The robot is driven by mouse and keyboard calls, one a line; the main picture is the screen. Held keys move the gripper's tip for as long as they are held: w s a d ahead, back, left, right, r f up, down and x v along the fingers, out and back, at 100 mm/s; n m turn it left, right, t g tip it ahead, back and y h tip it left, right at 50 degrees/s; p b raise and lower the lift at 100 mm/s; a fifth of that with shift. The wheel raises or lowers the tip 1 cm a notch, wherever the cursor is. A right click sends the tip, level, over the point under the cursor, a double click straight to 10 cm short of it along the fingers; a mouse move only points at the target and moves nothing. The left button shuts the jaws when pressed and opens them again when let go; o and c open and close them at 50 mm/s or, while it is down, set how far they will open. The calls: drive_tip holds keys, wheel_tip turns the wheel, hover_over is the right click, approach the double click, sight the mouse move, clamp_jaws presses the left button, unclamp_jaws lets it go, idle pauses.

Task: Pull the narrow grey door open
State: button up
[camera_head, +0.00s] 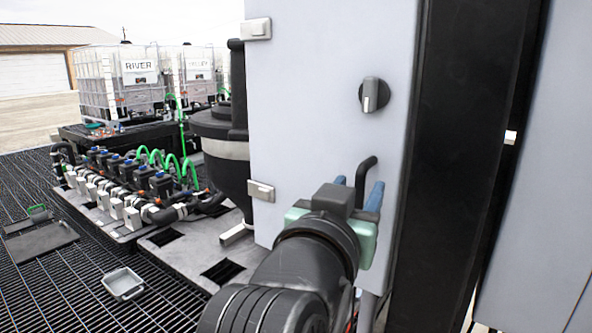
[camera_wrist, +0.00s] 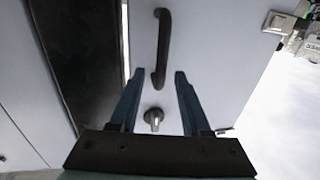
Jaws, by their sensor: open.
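The narrow grey door (camera_head: 310,110) stands upright in front of me in the head view, with two hinges on its left edge. It fills the middle of the wrist view (camera_wrist: 205,50). A round knob (camera_head: 374,95) sits above its black bar handle (camera_head: 365,170). My gripper (camera_head: 358,188) is open at the handle, its blue fingers partly hiding it. In the wrist view, the near end of the handle (camera_wrist: 162,45) lies between the open fingertips (camera_wrist: 159,75) in the picture; no contact shows. The knob (camera_wrist: 153,118) appears between the fingers. I cannot tell whether the door is slightly ajar.
A black upright strip (camera_head: 460,150) stands right of the door, with another grey panel (camera_head: 545,170) beyond. At left are a valve manifold (camera_head: 130,185), a dark tank (camera_head: 222,150) and white caged totes (camera_head: 125,82). A small tray (camera_head: 123,283) lies on the grating.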

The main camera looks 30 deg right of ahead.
drive_tip(key=shift+x, duration=1.35)
clamp_jaws()
idle(0.4)
